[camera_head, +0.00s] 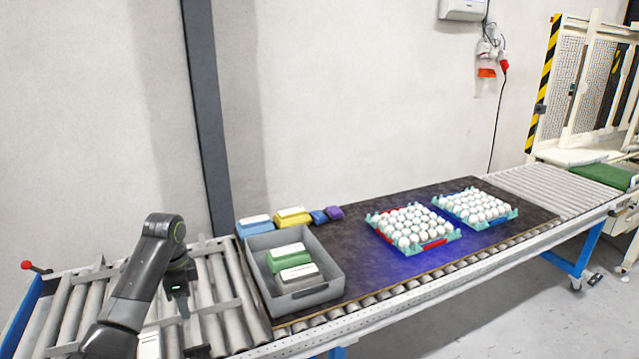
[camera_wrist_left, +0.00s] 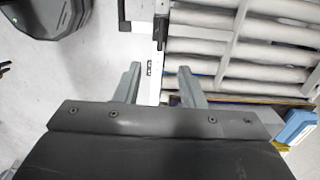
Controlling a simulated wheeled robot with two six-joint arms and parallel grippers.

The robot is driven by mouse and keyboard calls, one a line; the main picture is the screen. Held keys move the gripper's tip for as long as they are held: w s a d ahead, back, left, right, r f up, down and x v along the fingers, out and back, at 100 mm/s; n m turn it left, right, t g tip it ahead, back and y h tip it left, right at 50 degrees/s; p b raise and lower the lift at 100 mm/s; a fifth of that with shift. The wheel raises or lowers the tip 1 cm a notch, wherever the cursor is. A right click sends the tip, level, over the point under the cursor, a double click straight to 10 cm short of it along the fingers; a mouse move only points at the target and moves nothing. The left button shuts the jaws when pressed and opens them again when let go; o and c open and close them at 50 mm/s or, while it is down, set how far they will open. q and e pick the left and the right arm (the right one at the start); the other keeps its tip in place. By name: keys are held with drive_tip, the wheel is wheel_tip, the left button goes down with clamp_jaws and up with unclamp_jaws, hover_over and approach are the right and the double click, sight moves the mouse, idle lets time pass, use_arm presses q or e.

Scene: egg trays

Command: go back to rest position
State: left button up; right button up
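My left gripper (camera_head: 183,308) hangs over the roller conveyor at the left, to the left of the grey crate, pointing down. In the left wrist view my left gripper (camera_wrist_left: 158,76) has its two fingers apart with nothing between them. My right gripper is in neither view. Two egg trays full of white eggs stand on the dark board: one with red edging (camera_head: 433,243) and one with blue edging (camera_head: 479,222). Both are well to the right of my left gripper.
The grey crate (camera_head: 312,297) holds a green and a grey packet. Blue, yellow and purple packets (camera_head: 293,217) lie behind it. The dark board (camera_head: 365,276) is clear between crate and trays. In the left wrist view, conveyor rollers (camera_wrist_left: 268,69) lie right of the fingers and a blue packet (camera_wrist_left: 297,127) at the right edge.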

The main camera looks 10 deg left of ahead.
use_arm(q)
drive_tip(key=s+d+f+n+t, duration=0.1)
drive_tip(key=s+d+f+n, duration=0.15)
drive_tip(key=s+f, duration=0.6)
drive_tip(key=s+d+f+n, duration=0.2)
drive_tip(key=s+f+n, duration=0.1)
drive_tip(key=s+f, duration=0.5)
drive_tip(key=s+d+r+n+t+y, duration=0.1)
drive_tip(key=s+d+r+n, duration=0.15)
drive_tip(key=s, duration=0.85)
drive_tip(key=s+d+r+n+t+y, duration=0.15)
drive_tip(key=s+n, duration=0.25)
drive_tip(key=s, duration=0.7)
wheel_tip(320, 180, down, 24)
drive_tip(key=a+g+h+b, duration=0.1)
drive_tip(key=a+b, duration=0.1)
drive_tip(key=a, duration=0.1)
drive_tip(key=s+d+f, duration=0.1)
drive_tip(key=s+f, duration=0.6)
drive_tip(key=f, duration=0.2)
drive_tip(key=s+f+g+b, duration=0.1)
drive_tip(key=s+f, duration=0.6)
drive_tip(key=f, duration=0.3)
drive_tip(key=shift+s+d+h, duration=0.35)
drive_tip(key=shift+g, duration=0.25)
